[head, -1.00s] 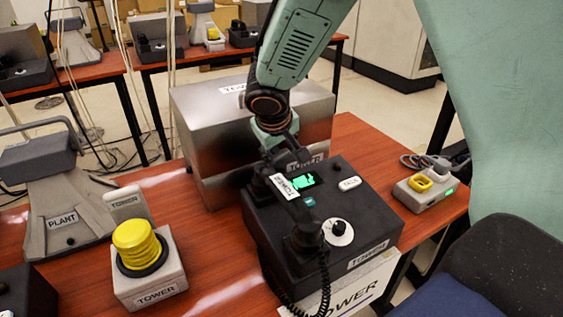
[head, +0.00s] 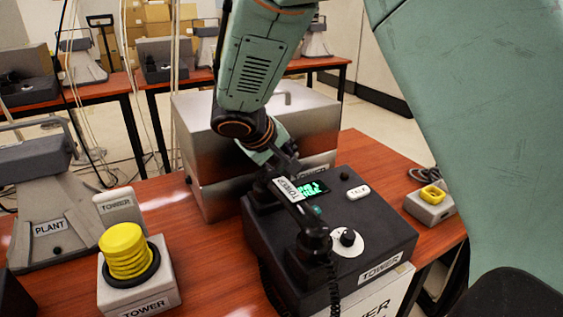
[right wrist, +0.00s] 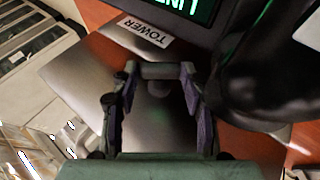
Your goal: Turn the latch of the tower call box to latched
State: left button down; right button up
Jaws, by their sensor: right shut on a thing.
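The tower call box is a brushed metal box (head: 200,145) with a lid seam, standing behind a black TOWER desk phone (head: 350,262). My right gripper (head: 285,165) reaches down between the box and the phone, against the box's front. In the right wrist view its fingers (right wrist: 160,85) are closed on the ends of a short grey bar (right wrist: 160,70), which looks like the latch handle. Metal box surface (right wrist: 85,80) shows behind it. In the head view the latch is hidden by my gripper, so its angle cannot be told there. My left gripper is out of view.
The phone's black handset (head: 300,212) lies very close to my right gripper. Bare table shows at left.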

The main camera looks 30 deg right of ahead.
jog(key=shift+w+r, duration=0.15)
jog(key=shift+r, duration=0.05)
jog(key=o, duration=1.2)
jog(key=shift+f, duration=0.2)
jog(key=shift+c, duration=0.2)
jog(key=shift+r, duration=0.1)
notch_tip(320, 180, up, 10)
